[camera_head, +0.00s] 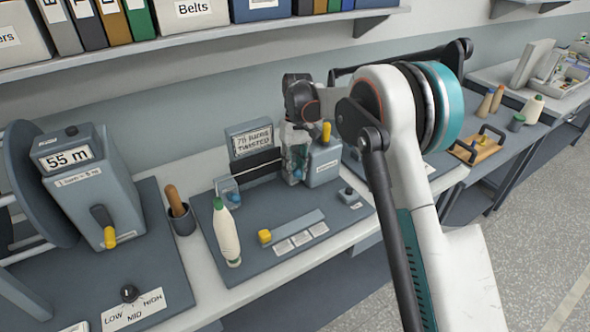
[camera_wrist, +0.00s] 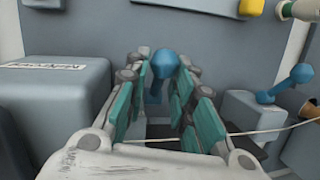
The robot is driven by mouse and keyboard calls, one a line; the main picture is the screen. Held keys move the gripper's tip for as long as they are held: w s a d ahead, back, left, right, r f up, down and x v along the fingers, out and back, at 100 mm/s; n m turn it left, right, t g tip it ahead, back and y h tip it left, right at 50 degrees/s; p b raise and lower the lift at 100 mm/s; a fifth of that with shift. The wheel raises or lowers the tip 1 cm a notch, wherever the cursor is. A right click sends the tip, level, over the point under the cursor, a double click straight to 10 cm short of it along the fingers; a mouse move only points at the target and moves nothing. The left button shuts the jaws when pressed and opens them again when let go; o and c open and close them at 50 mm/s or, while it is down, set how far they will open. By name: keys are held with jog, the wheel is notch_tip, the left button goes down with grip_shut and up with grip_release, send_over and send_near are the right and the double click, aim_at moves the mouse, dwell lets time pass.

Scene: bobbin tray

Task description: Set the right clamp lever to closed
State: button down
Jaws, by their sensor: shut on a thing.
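The right clamp lever (camera_wrist: 165,63) has a blue round knob and shaft and shows between my fingers in the wrist view. My gripper (camera_wrist: 160,88) has teal pads on both sides of it and is shut on it. In the head view my gripper (camera_head: 294,172) reaches down at the right end of the twisting station and mostly hides this clamp. The lever's lower end is hidden by the fingers. The left clamp's blue lever (camera_wrist: 292,84) shows at the right of the wrist view, apart from my gripper.
A grey block (camera_head: 323,162) with a yellow-tipped lever stands close beside my gripper. A pale thread (camera_wrist: 235,134) crosses the wrist view near my fingers. A white cone of thread (camera_head: 225,232) and a yellow-ended flat bar (camera_head: 293,226) are on the front of the panel.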

jog(key=c, duration=1.4)
grip_release()
jog(key=shift+o, duration=0.2)
jog(key=v, duration=1.2)
